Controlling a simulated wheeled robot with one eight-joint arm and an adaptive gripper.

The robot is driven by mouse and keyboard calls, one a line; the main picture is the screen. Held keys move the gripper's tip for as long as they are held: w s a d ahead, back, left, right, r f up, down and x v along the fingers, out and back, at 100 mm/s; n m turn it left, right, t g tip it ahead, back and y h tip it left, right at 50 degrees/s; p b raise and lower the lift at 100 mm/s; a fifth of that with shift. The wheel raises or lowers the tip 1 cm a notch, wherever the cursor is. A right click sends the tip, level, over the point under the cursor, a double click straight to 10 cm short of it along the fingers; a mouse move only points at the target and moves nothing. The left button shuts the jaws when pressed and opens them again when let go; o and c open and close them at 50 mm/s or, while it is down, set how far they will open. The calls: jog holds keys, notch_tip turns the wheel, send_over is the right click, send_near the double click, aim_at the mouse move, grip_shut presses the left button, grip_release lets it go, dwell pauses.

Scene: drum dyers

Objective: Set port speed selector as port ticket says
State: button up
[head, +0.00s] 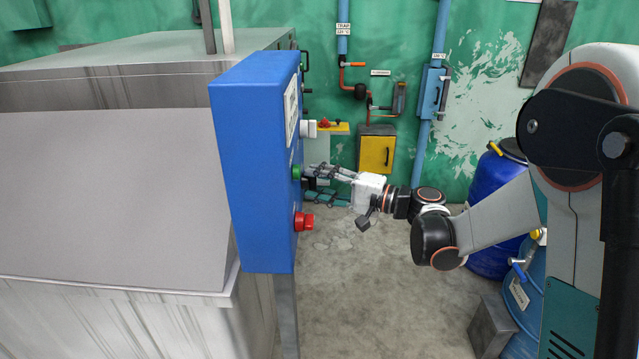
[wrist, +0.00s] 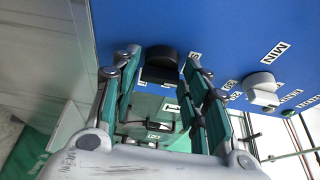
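A blue control panel (head: 255,165) stands edge-on in the head view, its face turned right. My gripper (head: 318,171) is at that face, level with a green button (head: 296,172). In the wrist view a black knob (wrist: 161,56) on the blue face (wrist: 225,35) lies between the fingertips of my gripper (wrist: 160,68). The fingers are spread, with a gap visible on each side of the knob. A white knob (wrist: 262,88) sits to the right, with "MIN" and number labels around. I cannot tell which knob is the port speed selector. No ticket is readable.
In the head view a white knob (head: 308,129) is above my gripper and a red knob (head: 304,221) below it, both jutting from the panel. A grey machine (head: 110,200) stands left. Blue drums (head: 492,205) stand right. The floor (head: 385,290) between is clear.

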jog(key=c, duration=0.5)
jog(key=shift+o, duration=0.2)
jog(key=shift+m, duration=0.3)
jog(key=m+g+h+p, duration=0.1)
jog(key=m, duration=0.2)
jog(key=m+g+p, duration=0.1)
jog(key=m+p, duration=0.1)
jog(key=m, duration=0.1)
jog(key=m+g+h+p, duration=0.1)
jog(key=m+g, duration=0.1)
jog(key=shift+w+r+m+h, duration=0.15)
jog(key=shift+r+m+h, duration=0.15)
jog(key=shift+m, duration=0.1)
jog(key=o, duration=1.1)
jog(key=shift+c, duration=0.2)
